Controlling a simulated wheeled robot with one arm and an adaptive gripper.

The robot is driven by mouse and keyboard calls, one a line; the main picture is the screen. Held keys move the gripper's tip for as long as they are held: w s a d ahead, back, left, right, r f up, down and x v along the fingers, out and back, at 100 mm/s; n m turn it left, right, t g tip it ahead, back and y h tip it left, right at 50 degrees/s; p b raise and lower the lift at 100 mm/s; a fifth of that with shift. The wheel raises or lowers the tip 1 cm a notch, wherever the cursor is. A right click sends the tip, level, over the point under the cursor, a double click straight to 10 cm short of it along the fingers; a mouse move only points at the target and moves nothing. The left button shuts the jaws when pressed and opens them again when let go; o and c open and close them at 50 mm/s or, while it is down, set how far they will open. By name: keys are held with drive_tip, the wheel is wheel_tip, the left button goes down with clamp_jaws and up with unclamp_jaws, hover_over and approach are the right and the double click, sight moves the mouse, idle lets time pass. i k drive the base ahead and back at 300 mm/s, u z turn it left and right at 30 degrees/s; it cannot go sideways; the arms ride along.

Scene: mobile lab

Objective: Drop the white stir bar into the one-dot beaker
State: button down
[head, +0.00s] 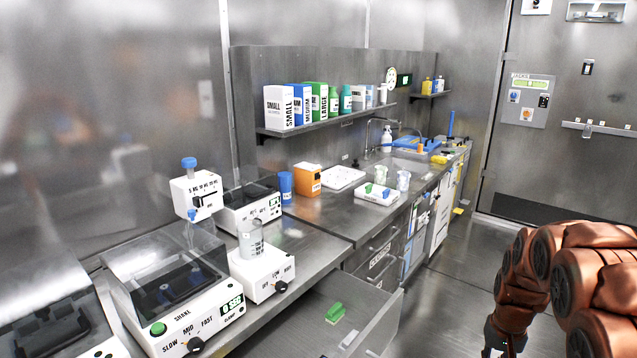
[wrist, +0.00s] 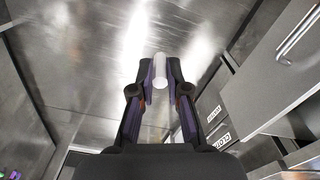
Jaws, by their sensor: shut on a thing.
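In the wrist view my gripper (wrist: 160,68) is shut on a small white rod, the white stir bar (wrist: 160,72), held between the fingertips. In the head view my arm hangs at the lower right, away from the counter, and the stir bar does not show there. A clear beaker (head: 251,238) stands on a white stirrer with a knob (head: 263,272). Two more beakers, one (head: 380,174) and another (head: 403,180), stand at a white tray further along the counter. Dots on the beakers are too small to tell, so I cannot say which is the one-dot beaker.
An open drawer (head: 383,338) juts out below the counter, with a green object (head: 335,313) inside. A shaker (head: 175,300) stands at the left front. The floor (head: 445,290) right of the counter is clear.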

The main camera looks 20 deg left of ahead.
sight(257, 249)
drive_tip(key=i, duration=0.25)
drive_tip(key=u, duration=2.05)
